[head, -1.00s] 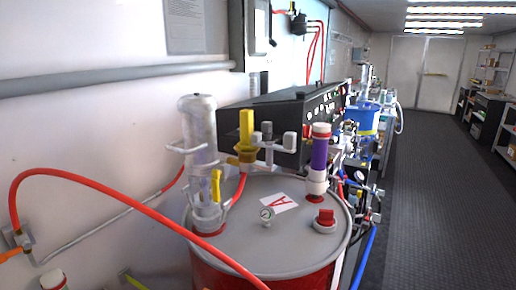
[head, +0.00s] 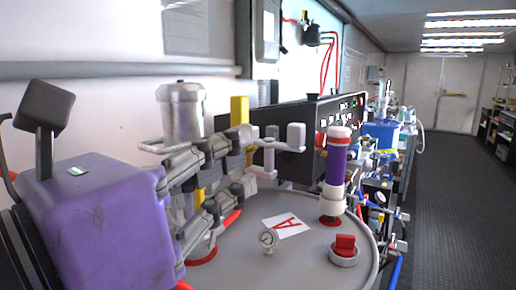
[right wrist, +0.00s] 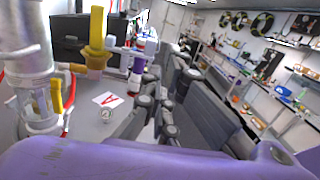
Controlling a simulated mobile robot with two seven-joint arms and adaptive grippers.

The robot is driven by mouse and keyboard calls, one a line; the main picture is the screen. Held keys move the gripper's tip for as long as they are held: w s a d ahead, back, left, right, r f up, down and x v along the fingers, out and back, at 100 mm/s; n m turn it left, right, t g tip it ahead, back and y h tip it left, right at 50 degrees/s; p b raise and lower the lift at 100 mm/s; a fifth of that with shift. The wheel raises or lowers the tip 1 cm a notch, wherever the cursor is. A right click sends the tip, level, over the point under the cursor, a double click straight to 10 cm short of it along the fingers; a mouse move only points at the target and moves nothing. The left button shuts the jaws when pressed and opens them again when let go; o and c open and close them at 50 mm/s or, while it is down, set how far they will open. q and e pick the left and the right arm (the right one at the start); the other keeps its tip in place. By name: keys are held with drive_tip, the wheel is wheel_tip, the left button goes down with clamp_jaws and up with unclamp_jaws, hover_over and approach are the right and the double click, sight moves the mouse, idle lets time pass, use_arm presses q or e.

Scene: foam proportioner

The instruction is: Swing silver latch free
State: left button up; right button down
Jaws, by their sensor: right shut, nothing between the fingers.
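A silver canister (head: 180,110) stands on the grey drum lid (head: 300,255); it also shows at the left of the right wrist view (right wrist: 25,45). A thin silver bar (head: 152,147) curves out from its lower part; I cannot tell surely whether this is the silver latch. A yellow handle (head: 239,118) and a pale grey fitting (head: 290,137) stand to its right. My right gripper (head: 248,163) has a purple body and dark grey fingers. It is shut and empty, in front of the canister and yellow handle, partly hiding both. Contact cannot be told. My left gripper is not in view.
A purple and white pipe (head: 336,165), a small gauge (head: 268,238) and a red cap (head: 345,245) rise from the lid. A black control panel (head: 310,125) stands behind the drum. The floor aisle (head: 460,200) at right is clear.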

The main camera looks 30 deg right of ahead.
drive_tip(key=p, duration=0.2)
approach(294, 135)
drive_tip(key=d, duration=0.1)
drive_tip(key=shift+t+y, duration=0.3)
drive_tip(key=shift+y, duration=0.1)
drive_tip(key=x, duration=0.5)
drive_tip(key=shift+s+d+r, duration=0.15)
drive_tip(key=shift+s+r, duration=0.05)
drive_tip(key=shift+r, duration=0.15)
drive_tip(key=shift+w+d, duration=0.2)
drive_tip(key=shift+d, duration=0.15)
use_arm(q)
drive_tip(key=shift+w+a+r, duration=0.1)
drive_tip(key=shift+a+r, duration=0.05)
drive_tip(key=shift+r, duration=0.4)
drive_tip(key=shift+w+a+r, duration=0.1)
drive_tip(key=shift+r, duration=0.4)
use_arm(e)
drive_tip(key=shift+w+f, duration=0.1)
drive_tip(key=shift+w, duration=0.05)
